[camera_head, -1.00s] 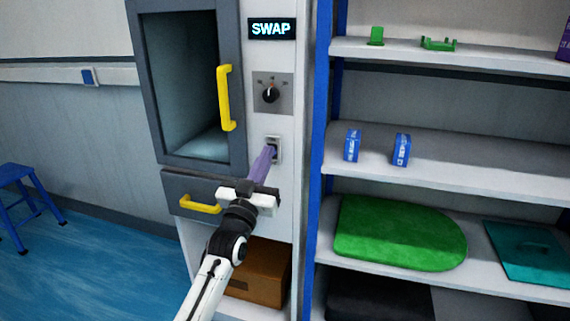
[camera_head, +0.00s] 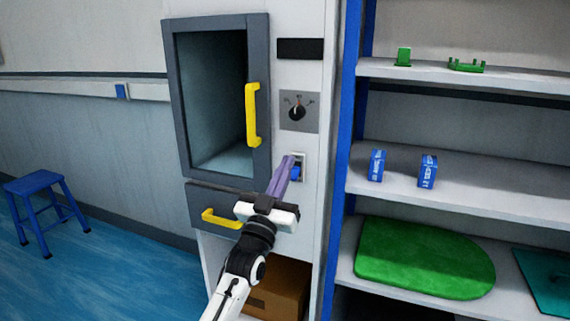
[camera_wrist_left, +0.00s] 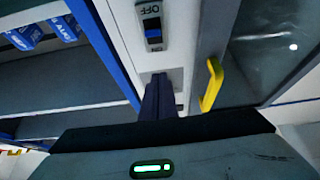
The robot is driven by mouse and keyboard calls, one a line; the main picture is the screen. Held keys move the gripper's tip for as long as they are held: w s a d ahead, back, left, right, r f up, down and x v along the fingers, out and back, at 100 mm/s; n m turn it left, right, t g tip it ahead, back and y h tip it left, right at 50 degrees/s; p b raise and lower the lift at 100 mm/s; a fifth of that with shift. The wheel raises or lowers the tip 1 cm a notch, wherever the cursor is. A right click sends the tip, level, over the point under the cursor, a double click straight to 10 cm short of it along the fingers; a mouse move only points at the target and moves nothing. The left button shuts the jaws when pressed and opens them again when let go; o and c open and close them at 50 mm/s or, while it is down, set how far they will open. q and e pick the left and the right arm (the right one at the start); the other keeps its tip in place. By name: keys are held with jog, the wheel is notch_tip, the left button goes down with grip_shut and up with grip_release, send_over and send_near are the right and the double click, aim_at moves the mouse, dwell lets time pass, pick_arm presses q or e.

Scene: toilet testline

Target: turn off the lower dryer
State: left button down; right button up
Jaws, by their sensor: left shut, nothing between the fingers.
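The dryer is a white cabinet with an open-looking dark-framed chamber (camera_head: 216,100), a yellow handle (camera_head: 252,115), a knob panel (camera_head: 298,111) and a dark, blank display (camera_head: 300,48). Below the knob is a rocker switch (camera_head: 297,168) with blue showing on its lower part. In the left wrist view the switch (camera_wrist_left: 152,27) has an OFF label at its top end. My left gripper (camera_head: 288,159) has its purple fingers shut and empty, with the tips beside the switch. In the left wrist view the fingers (camera_wrist_left: 157,78) are apart from it. My right gripper is not in view.
A dark drawer with a yellow handle (camera_head: 221,219) sits below the chamber, above a brown box (camera_head: 278,288). Shelves on the right hold blue boxes (camera_head: 428,171) and a green lid (camera_head: 424,258). A blue stool (camera_head: 40,187) stands at left on open floor.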

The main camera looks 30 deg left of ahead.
pick_arm(q)
jog(key=s+f+b, duration=0.1)
jog(key=s+f, duration=0.5)
jog(key=f, duration=0.1)
jog(key=shift+s+d+f, duration=0.25)
jog(key=shift+s+d, duration=0.1)
jog(key=shift+d, duration=0.05)
